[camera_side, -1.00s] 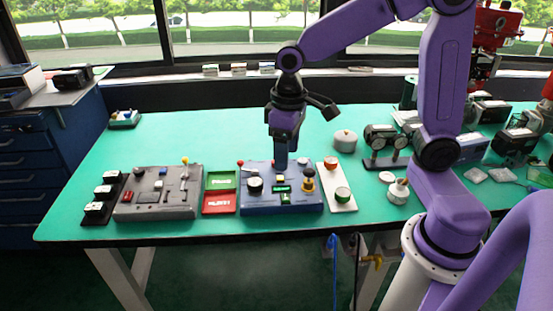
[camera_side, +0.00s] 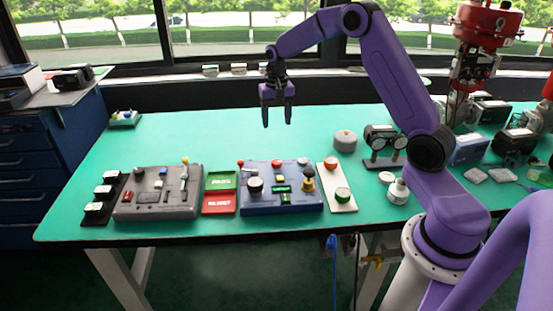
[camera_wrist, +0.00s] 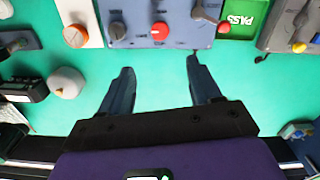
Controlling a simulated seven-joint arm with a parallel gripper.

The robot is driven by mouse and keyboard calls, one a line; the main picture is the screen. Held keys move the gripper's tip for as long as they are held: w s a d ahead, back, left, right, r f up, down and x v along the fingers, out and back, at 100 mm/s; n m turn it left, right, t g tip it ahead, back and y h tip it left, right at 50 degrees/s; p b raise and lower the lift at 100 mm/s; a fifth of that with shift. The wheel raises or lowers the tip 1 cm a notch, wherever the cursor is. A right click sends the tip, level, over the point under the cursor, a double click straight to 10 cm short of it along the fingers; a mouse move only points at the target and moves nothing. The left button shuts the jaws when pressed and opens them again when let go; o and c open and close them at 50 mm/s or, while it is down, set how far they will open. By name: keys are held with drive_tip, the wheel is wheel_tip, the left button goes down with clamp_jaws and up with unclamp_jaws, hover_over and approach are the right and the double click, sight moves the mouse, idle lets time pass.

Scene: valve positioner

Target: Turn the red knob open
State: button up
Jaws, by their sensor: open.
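My gripper (camera_side: 277,120) is open and empty, raised above the table behind the blue control box (camera_side: 265,207). In the wrist view its two fingers (camera_wrist: 160,66) are spread apart, with green table between them. A round red knob (camera_side: 331,162) sits at the back of a white plate right of the box; it also shows in the wrist view (camera_wrist: 75,36). The box carries a red button (camera_side: 278,164) at its back edge, also in the wrist view (camera_wrist: 160,31), and a red-tipped lever (camera_side: 240,163). My gripper touches none of these.
A grey control box (camera_side: 155,210) and green and red trays (camera_side: 220,181) stand to the left. A grey round part (camera_side: 345,140) and twin gauges (camera_side: 385,138) stand to the right. The table behind the blue box is clear.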

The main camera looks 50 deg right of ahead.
sight(276, 161)
wheel_tip(276, 161, down, 15)
drive_tip(key=shift+f, duration=0.2)
idle(0.3)
drive_tip(key=c, duration=1)
